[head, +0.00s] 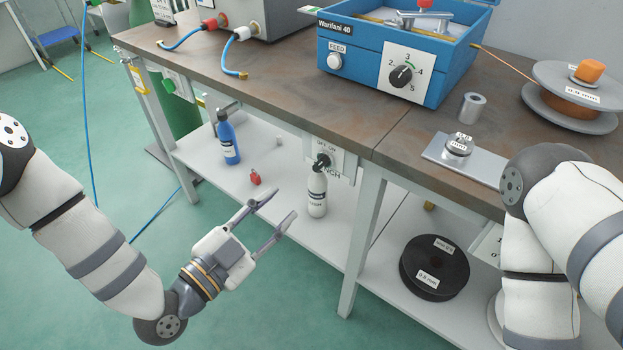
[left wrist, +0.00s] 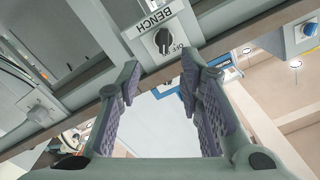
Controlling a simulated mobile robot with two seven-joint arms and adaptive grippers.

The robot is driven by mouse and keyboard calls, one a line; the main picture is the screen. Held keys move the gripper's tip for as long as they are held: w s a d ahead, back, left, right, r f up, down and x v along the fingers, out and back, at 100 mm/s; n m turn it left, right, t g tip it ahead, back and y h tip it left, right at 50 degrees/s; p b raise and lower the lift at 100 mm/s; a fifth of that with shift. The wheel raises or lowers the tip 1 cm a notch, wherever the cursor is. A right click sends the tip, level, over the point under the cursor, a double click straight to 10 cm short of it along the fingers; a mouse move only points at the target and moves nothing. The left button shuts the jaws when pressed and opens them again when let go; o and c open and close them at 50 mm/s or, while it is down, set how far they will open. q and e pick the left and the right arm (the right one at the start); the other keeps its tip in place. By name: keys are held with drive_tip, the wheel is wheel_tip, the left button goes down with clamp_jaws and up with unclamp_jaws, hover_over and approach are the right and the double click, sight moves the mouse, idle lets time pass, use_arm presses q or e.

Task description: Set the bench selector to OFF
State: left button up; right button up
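The bench selector (head: 323,159) is a dark rotary knob on a pale plate marked OFF, ON and BENCH, mounted on the bench's front edge. In the left wrist view the knob (left wrist: 162,39) appears upside down, beyond the fingertips. I cannot tell for sure which mark it points to. My left gripper (head: 281,205) is open and empty, in front of the bench and to the lower left of the selector, apart from it. Its spread fingers (left wrist: 160,86) show in the left wrist view with nothing between them. My right arm shows at the right; its gripper is not visible.
A white bottle (head: 317,193) stands on the lower shelf, close below the selector in the picture. A blue bottle (head: 228,140) and small red item (head: 255,178) are left of it. A blue feeder box (head: 400,60) sits on the bench top (head: 290,100). The floor in front is clear.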

sight(318, 166)
use_arm(q)
drive_tip(key=x, duration=0.8)
drive_tip(key=r+x, duration=0.1)
drive_tip(key=x, duration=0.3)
drive_tip(key=shift+w+f+b, duration=0.1)
drive_tip(key=shift+w+b, duration=0.15)
drive_tip(key=shift+b, duration=0.15)
clamp_jaws()
